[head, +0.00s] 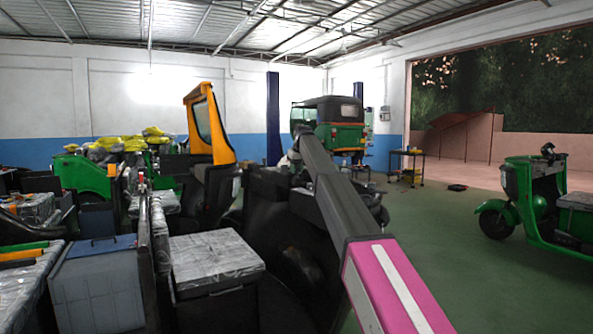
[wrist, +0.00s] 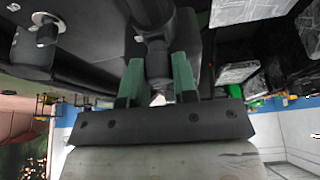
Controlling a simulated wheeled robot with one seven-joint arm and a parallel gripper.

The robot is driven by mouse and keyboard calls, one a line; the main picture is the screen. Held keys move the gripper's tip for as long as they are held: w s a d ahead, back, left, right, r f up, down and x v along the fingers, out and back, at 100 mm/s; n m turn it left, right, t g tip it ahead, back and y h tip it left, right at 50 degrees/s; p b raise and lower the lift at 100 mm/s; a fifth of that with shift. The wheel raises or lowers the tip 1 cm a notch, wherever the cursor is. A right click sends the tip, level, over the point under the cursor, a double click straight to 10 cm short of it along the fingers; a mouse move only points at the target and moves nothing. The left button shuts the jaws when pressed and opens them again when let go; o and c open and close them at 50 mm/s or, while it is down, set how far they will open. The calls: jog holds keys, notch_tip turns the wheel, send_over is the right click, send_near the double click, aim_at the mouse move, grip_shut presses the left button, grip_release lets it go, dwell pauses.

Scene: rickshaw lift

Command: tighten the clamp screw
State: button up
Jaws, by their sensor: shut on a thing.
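In the wrist view my gripper (wrist: 158,72) has two green fingers on a dark bar. The fingers are shut on a dark, round, shaft-like part between them, which I take to be the clamp screw (wrist: 157,62). It runs up into a larger dark body (wrist: 150,15). A bit of bright metal shows at its lower end, between the fingers. The threads and the clamp's contact face cannot be made out. In the head view my arm reaches forward over a dark vehicle frame, and the gripper and screw cannot be made out there.
A similar dark fitting with a metal end (wrist: 45,30) sits at the upper left of the wrist view. In the head view a wrapped box (head: 212,262) and a blue-grey bin (head: 97,285) stand left of my arm. A green scooter (head: 545,205) stands right; open floor (head: 440,230) lies between.

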jog(key=m, duration=0.2)
jog(key=m+h, duration=0.1)
jog(key=m, duration=0.1)
jog(key=shift+t+h, duration=0.3)
jog(key=shift+m+h, duration=0.7)
jog(key=shift+m, duration=1.2)
jog(key=o, duration=0.6)
jog(key=shift+o, duration=0.2)
jog(key=shift+r, duration=0.1)
jog(key=v, duration=1)
jog(key=shift+r, duration=0.3)
jog(key=shift+s+a, duration=0.1)
jog(key=shift+s, duration=0.05)
